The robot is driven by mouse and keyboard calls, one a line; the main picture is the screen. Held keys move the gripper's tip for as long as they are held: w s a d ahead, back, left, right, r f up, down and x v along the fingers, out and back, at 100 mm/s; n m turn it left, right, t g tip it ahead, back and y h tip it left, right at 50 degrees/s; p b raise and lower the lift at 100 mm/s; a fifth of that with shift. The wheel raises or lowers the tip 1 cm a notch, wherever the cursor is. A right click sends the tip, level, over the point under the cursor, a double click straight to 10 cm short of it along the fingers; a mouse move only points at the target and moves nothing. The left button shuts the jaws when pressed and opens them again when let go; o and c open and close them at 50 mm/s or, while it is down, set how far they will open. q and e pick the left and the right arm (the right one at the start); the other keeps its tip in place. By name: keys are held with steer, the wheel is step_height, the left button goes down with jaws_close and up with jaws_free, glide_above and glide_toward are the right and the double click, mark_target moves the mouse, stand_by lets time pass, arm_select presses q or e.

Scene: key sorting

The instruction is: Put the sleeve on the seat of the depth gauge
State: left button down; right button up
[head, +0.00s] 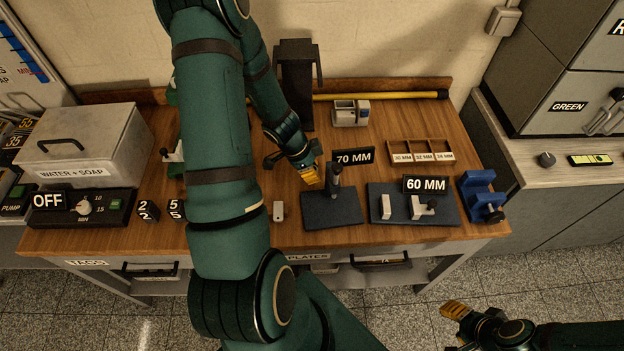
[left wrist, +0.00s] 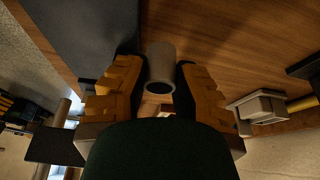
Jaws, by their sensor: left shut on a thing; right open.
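My left gripper (head: 312,178) is shut on a grey hollow sleeve (left wrist: 160,68), which sits between its two orange fingers in the left wrist view. In the head view I cannot make out the sleeve at the fingers. A fixture with a dark base (head: 345,214), an upright post and a 70 MM sign, which looks like the depth gauge, stands just right of the left gripper. The sleeve appears apart from it; its seat is not clear to me. My right gripper (head: 457,311) is open and empty at the lower right, off the table.
A 60 MM fixture (head: 452,215) with light blocks stands to the right, then a blue clamp (head: 482,195). Behind are a small grey device (head: 350,113) and a sectioned wooden tray (head: 420,146). A small light piece (head: 279,211) lies left of the dark base.

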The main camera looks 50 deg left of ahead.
arm_select(q)
steer(key=shift+f+b, duration=0.5)
steer(key=shift+f, duration=1.3)
steer(key=shift+f+b, duration=0.2)
steer(key=shift+b, duration=0.1)
steer(key=c, duration=0.9)
jaws_free()
steer(key=shift+r, duration=0.1)
